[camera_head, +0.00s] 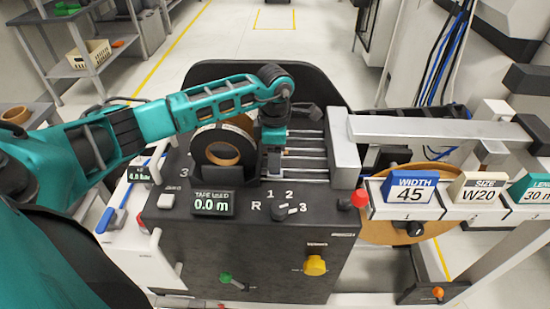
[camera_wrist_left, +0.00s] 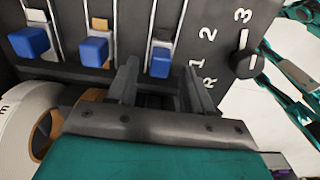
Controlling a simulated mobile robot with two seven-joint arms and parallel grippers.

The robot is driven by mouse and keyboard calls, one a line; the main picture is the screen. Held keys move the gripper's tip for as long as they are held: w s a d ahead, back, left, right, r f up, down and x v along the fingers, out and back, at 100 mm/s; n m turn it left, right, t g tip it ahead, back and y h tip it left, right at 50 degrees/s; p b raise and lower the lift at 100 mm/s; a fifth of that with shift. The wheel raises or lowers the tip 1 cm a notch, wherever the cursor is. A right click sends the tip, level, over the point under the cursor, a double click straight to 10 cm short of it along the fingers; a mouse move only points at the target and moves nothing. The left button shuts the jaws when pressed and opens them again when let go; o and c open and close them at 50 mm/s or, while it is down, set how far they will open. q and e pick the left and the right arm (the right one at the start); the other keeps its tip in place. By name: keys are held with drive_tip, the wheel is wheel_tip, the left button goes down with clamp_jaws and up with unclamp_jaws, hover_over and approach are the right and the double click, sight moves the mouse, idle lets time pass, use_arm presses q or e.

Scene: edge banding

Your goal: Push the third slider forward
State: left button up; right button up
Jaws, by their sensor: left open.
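My left gripper (camera_head: 274,165) points down at the left end of the slider rails (camera_head: 308,152) on the black machine panel. In the left wrist view, three blue slider knobs show in a row, each on a metal rail: one at far left (camera_wrist_left: 28,42), one in the middle (camera_wrist_left: 93,50) and one at right (camera_wrist_left: 160,60). The open fingers of my left gripper (camera_wrist_left: 165,85) stand on either side of the right-hand knob in the picture. I cannot tell whether they touch it. In the head view the knobs are mostly hidden by the gripper. My right gripper is not in view.
A tape roll (camera_head: 222,150) stands left of the gripper. A rotary dial (camera_head: 284,211) marked R, 1, 2, 3 and a display (camera_head: 212,204) reading 0.0 m are at the front. A grey metal block (camera_head: 343,150) borders the rails on the right.

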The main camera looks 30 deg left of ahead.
use_arm(q)
drive_tip(key=shift+f, duration=0.85)
drive_tip(key=shift+c, duration=0.3)
clamp_jaws()
